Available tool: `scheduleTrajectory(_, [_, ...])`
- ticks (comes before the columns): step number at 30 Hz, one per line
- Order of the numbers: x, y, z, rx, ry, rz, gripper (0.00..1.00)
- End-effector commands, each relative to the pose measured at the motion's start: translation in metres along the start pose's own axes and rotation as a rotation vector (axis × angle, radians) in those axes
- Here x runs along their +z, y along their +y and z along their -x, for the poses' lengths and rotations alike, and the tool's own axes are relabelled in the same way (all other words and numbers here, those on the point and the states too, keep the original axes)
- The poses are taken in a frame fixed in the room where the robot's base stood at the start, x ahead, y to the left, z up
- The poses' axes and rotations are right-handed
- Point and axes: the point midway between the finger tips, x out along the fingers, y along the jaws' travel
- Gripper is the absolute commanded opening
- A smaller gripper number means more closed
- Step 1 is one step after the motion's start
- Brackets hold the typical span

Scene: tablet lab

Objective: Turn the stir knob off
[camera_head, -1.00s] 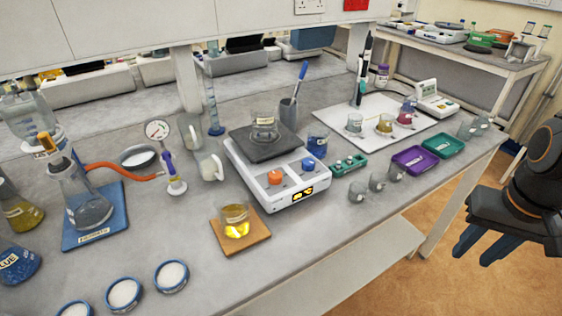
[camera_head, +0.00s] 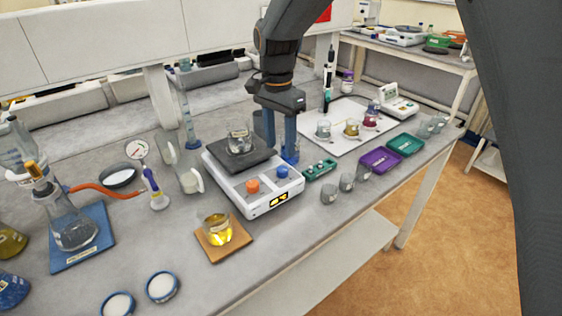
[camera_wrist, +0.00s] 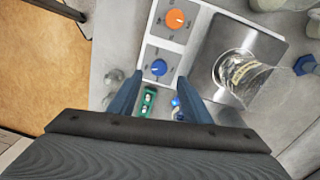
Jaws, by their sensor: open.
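The white hotplate stirrer (camera_head: 232,190) stands on the bench with an orange knob (camera_head: 253,186) and a blue knob (camera_head: 282,173) on its front panel. I cannot read which knob is for stirring. A clear beaker (camera_head: 239,138) stands on its dark top plate. My gripper (camera_head: 279,150) points down at the right rear of the stirrer, fingers apart and empty. In the wrist view, the blue knob (camera_wrist: 159,67) shows just beyond and between the fingertips (camera_wrist: 159,80), with no clear contact. The orange knob (camera_wrist: 175,19) lies farther off.
A green rack (camera_head: 319,169) and small empty beakers (camera_head: 347,182) stand right of the stirrer. A beaker of yellow liquid (camera_head: 216,231) sits on a wooden tile in front.

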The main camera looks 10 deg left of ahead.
Motion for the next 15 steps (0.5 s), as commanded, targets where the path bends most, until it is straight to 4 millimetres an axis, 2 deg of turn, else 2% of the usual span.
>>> scheduleTrajectory(9, [0.001, 0.002, -0.046, 0.004, -0.002, -0.001, 0.44])
scheduleTrajectory(15, [0.000, 0.002, -0.067, 0.001, 0.000, -0.001, 0.44])
